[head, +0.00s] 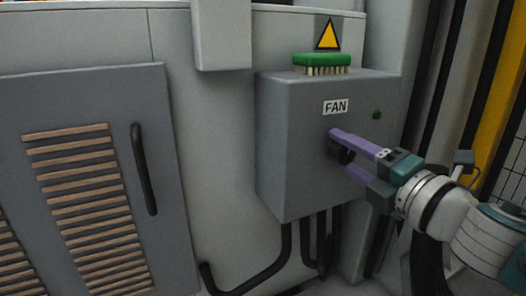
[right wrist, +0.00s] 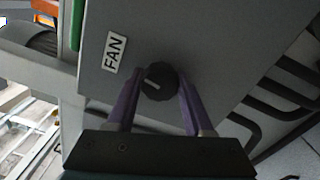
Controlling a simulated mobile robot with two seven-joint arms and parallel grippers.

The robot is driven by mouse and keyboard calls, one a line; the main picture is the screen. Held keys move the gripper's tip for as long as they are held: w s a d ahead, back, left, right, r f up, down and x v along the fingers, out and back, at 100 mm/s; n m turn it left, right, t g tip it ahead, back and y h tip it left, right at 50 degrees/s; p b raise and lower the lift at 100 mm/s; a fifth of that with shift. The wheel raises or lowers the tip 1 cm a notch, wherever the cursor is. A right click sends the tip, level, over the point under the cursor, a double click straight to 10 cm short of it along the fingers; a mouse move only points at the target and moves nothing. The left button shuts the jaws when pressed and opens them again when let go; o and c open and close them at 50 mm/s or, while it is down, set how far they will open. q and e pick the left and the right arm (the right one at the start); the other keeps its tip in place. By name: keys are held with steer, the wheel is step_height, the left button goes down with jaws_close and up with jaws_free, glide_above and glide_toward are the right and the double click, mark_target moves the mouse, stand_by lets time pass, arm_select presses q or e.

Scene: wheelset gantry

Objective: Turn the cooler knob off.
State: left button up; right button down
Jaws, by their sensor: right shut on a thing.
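The cooler knob (right wrist: 160,82) is a round black dial with a light pointer mark, on the front of a grey box (head: 290,150) labelled FAN (head: 336,106). My right gripper (head: 341,154) comes in from the right, its two purple fingers around the knob. In the right wrist view the fingers (right wrist: 160,90) stand on both sides of the knob, closed on it. In the head view the fingers partly hide the knob. The pointer mark lies across the dial in the wrist view. My left gripper is not in view.
A green brush (head: 322,60) lies on top of the box, below a yellow warning triangle (head: 328,36). A small dark green indicator (head: 376,115) sits right of the label. Black conduits (head: 283,262) leave the box below. A louvred door (head: 85,180) with a black handle (head: 143,170) is at left.

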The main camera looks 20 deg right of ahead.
steer(key=shift+n, duration=0.9)
steer(key=shift+c, duration=1.4)
jaws_free()
steer(key=s+p, duration=0.1)
steer(key=s, duration=0.9)
steer(key=shift+d+f, duration=0.15)
steer(key=shift+d, duration=0.2)
